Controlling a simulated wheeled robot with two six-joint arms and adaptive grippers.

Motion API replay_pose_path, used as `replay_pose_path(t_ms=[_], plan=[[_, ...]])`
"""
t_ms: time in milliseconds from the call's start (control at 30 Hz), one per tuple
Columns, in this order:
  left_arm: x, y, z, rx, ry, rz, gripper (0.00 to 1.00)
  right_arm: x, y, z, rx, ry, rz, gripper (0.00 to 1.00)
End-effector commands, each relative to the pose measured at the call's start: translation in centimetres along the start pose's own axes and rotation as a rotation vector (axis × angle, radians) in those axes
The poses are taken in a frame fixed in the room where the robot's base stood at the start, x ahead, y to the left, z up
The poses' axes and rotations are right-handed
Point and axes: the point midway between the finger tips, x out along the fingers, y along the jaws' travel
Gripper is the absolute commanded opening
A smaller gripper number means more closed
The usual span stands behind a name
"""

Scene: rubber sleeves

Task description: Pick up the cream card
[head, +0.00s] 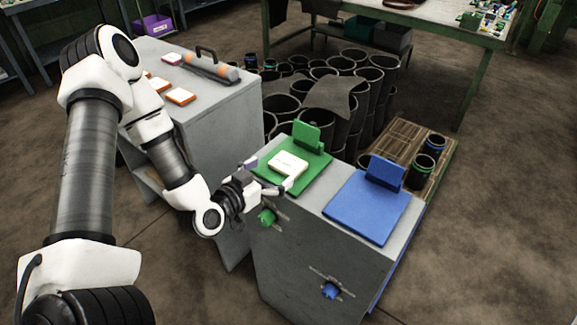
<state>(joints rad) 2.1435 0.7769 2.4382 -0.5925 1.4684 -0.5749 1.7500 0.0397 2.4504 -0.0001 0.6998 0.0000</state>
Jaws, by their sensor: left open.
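A cream card (288,164), a thick pale rectangle, lies on the green plate (314,171) on top of the grey cabinet at the centre. My left gripper (268,176) reaches in from the left, just left of the card's near corner. Its fingers are spread and it looks empty. One fingertip is close to the card's near edge; I cannot tell whether it touches. My right gripper is out of view.
A green upright block (306,136) stands at the plate's back. A blue plate (367,207) with a blue block (387,172) is to the right. Orange-edged cards (180,96) and a handled tool (210,68) lie on the left cabinet. Black sleeves (369,85) stand behind.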

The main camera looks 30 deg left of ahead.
Motion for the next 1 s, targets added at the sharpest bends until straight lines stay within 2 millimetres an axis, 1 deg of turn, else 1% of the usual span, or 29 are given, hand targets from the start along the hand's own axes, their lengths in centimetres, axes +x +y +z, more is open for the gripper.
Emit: replay_pose_path(t_ms=[200,300,400,533,567,600,667,700,1000], plan=[[3.2,0.5,0.1,0.008,0.0,0.005,1.0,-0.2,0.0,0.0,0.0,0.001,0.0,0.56],[4.7,0.4,0.1,0.005,-0.001,0.002,1.0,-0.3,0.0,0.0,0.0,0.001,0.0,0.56],[5.1,0.3,0.1,0.0,-0.001,0.0,1.0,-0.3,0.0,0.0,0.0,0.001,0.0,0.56],[5.1,0.3,0.2,-0.001,-0.001,0.0,1.0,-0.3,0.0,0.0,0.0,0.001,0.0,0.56],[5.1,0.3,0.2,-0.001,-0.001,0.0,0.96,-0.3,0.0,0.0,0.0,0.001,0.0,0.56],[5.1,0.3,0.2,0.0,-0.001,0.0,0.82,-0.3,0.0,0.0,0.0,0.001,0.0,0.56],[5.1,0.3,0.2,0.0,-0.001,0.0,0.61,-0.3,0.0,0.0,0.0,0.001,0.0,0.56],[5.1,0.3,0.2,0.0,-0.001,0.0,0.53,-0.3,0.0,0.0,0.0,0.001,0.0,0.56],[5.1,0.3,0.1,0.0,-0.001,0.0,0.53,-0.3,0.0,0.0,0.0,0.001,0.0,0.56]])
